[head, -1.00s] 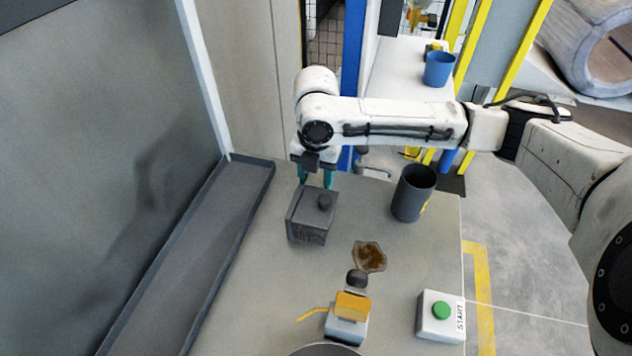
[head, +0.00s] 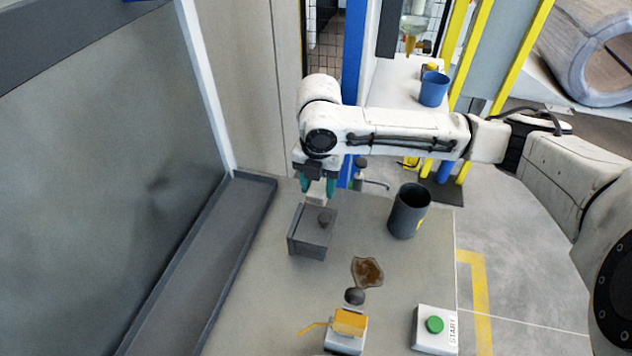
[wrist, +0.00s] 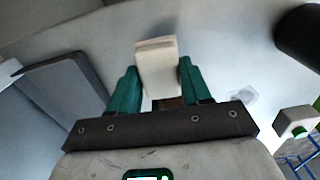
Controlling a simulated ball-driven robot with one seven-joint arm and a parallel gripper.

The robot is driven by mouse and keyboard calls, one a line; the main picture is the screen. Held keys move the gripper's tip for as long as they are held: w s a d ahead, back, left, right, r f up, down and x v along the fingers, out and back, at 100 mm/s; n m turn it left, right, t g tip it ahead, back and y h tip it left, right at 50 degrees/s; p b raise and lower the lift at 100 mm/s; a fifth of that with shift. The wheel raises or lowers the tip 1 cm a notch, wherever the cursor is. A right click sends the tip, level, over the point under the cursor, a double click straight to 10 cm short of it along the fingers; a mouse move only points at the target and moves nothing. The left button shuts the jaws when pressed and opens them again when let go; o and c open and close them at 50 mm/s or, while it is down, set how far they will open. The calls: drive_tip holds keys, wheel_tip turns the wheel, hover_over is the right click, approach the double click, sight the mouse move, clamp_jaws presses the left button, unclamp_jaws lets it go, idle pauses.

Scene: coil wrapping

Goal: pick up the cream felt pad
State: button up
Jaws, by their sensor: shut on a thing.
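The cream felt pad (head: 316,196) shows below my gripper's green fingers in the head view, just behind the grey box. In the wrist view the pad (wrist: 158,68) is a pale, roughly rectangular block between the two fingers. My gripper (head: 317,186) points down and is shut on the pad. In the wrist view its two green fingers (wrist: 158,84) flank the pad on either side. The pad's lower end is partly hidden by the box in the head view, so I cannot tell its clearance from the table there.
The grey box (head: 310,238) with a dark knob stands close in front of my gripper. A dark cup (head: 408,211) stands to the right. A brown spill (head: 367,271), a yellow-topped block (head: 349,322) and a green START button (head: 434,325) are nearer. A long tray (head: 200,265) runs along the left.

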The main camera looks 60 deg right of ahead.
drive_tip(key=s+a+r+p, duration=0.3)
drive_tip(key=s+r+p, duration=0.2)
drive_tip(key=s+r, duration=0.4)
drive_tip(key=s, duration=0.4)
drive_tip(key=o, duration=0.4)
drive_tip(key=shift+c, duration=1.4)
drive_tip(key=shift+w, duration=0.1)
